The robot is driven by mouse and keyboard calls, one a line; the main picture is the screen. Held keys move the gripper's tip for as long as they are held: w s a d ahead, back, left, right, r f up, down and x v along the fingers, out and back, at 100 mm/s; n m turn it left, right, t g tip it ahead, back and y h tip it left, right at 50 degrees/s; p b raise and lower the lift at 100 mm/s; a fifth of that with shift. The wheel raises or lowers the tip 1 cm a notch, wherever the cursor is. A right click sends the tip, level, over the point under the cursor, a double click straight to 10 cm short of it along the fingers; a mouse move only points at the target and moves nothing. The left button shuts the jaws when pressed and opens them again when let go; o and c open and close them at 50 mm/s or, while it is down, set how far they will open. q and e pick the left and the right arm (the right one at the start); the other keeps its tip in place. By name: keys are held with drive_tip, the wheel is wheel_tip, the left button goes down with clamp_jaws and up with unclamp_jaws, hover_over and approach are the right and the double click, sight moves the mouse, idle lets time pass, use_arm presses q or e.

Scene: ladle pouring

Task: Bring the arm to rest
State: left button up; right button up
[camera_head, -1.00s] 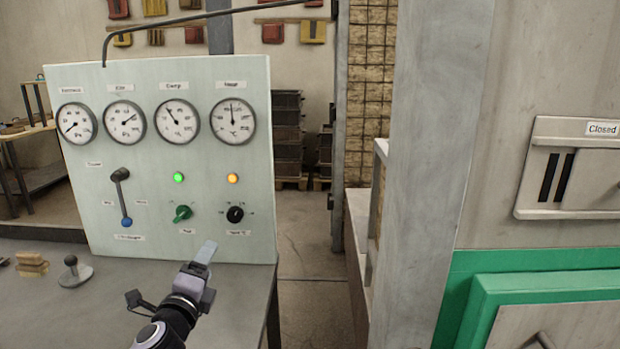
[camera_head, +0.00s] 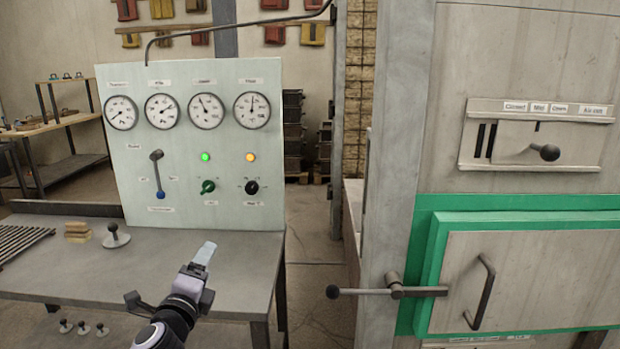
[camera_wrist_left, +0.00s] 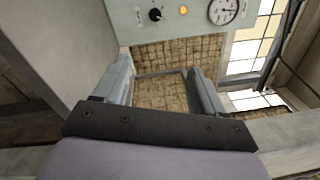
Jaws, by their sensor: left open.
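My left gripper (camera_head: 203,262) comes in from the bottom of the head view, in front of the table's right part. It points up and away toward the control panel and touches nothing that I can see. In the left wrist view its two fingers (camera_wrist_left: 160,85) stand wide apart with nothing between them. The control panel (camera_head: 230,100) stands behind it with gauges, a lever, a green knob and a black knob. My right gripper is not in view.
A grey table (camera_head: 150,265) bears a small stand with a ball knob (camera_head: 116,238), wooden blocks (camera_head: 77,232) and a grate (camera_head: 18,240). At the right stands a furnace with a green-framed door (camera_head: 520,270), a latch lever (camera_head: 365,291) and a damper slider (camera_head: 535,150). Floor between is free.

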use_arm(q)
drive_tip(key=s+d+f+n+g+p, duration=0.15)
drive_tip(key=s+f+n+g, duration=0.35)
drive_tip(key=s+f+n, duration=0.8)
drive_tip(key=s+f+n+g, duration=0.1)
drive_tip(key=s+f+n, duration=0.1)
drive_tip(key=s+f, duration=0.2)
drive_tip(key=s+f+n+g, duration=0.1)
drive_tip(key=s+f+n, duration=0.1)
drive_tip(key=s, duration=0.8)
drive_tip(key=s+f+n+g+h, duration=0.1)
drive_tip(key=s+f+n, duration=0.2)
drive_tip(key=s+f, duration=0.2)
drive_tip(key=s, duration=0.2)
drive_tip(key=shift+s+a+f, duration=0.15)
drive_tip(key=shift+s+f, duration=0.15)
drive_tip(key=shift+s, duration=0.1)
